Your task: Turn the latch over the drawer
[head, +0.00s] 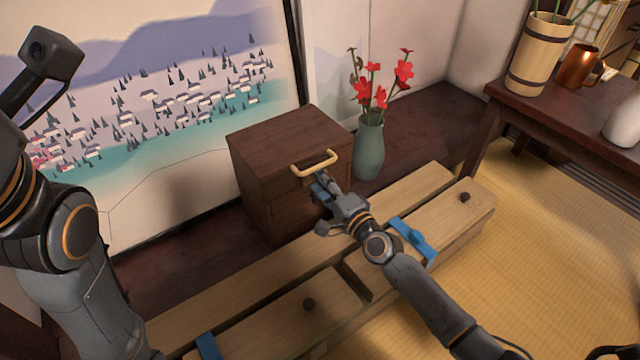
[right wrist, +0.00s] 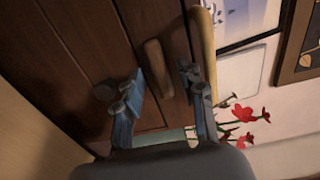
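A dark wooden cabinet (head: 290,150) stands by the wall with a long golden handle (head: 315,163) near the top of its front. In the right wrist view the handle (right wrist: 202,45) shows beside a shorter tan wooden piece (right wrist: 157,65), which looks like the latch. My right gripper (head: 322,188) is at the cabinet front, just below the handle. In the right wrist view its fingers (right wrist: 163,88) are apart, with the latch's end between them; I cannot tell whether they touch it. In the head view the latch is hidden.
A green vase (head: 369,148) with red flowers stands close right of the cabinet. A low wooden bench (head: 425,180) with dark knobs and blue bars (head: 412,238) runs before the cabinet. A dark table (head: 540,105) stands at right. The tatami (head: 540,270) is clear.

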